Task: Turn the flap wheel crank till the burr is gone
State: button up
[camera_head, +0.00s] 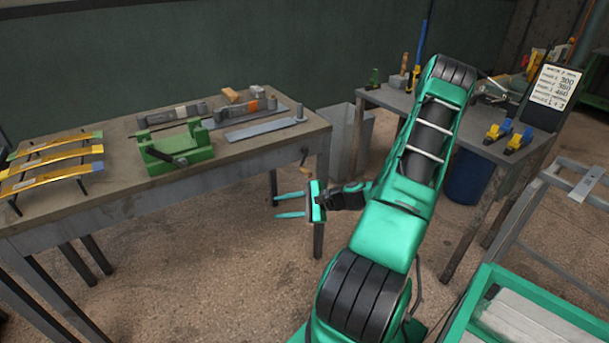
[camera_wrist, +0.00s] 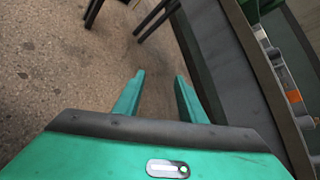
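My gripper (camera_head: 275,206) is open and empty in the head view, in the air in front of the left workbench's right end, its fingers pointing left. In the wrist view my gripper (camera_wrist: 160,75) shows two parted fingers with only floor and bench edge beyond. A small brown knob (camera_head: 304,154), perhaps the crank handle, shows at the bench's right front edge, above my gripper and apart from it. A long flat grey metal piece (camera_head: 262,129) lies on the bench near a short upright post. I cannot make out the flap wheel or a burr.
The left workbench (camera_head: 235,160) also carries a green vise-like fixture (camera_head: 178,148) and yellow leaf springs (camera_head: 55,165). A grey bin (camera_head: 348,140) stands between it and the right table (camera_head: 395,99). A green crate (camera_head: 478,297) is at lower right. Floor before the left bench is clear.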

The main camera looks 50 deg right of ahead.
jog(key=d+m+t+h, duration=0.4)
jog(key=d+m+t, duration=0.1)
jog(key=d+m, duration=0.25)
jog(key=m+t+h, duration=0.1)
jog(key=m+h, duration=0.6)
jog(key=m, duration=0.1)
send_near(306, 172)
jog(key=d, duration=0.1)
jog(key=shift+n, duration=0.25)
jog(key=x, duration=0.7)
jog(key=f+x, duration=0.1)
jog(key=x, duration=0.2)
jog(key=shift+w, duration=0.4)
grip_shut()
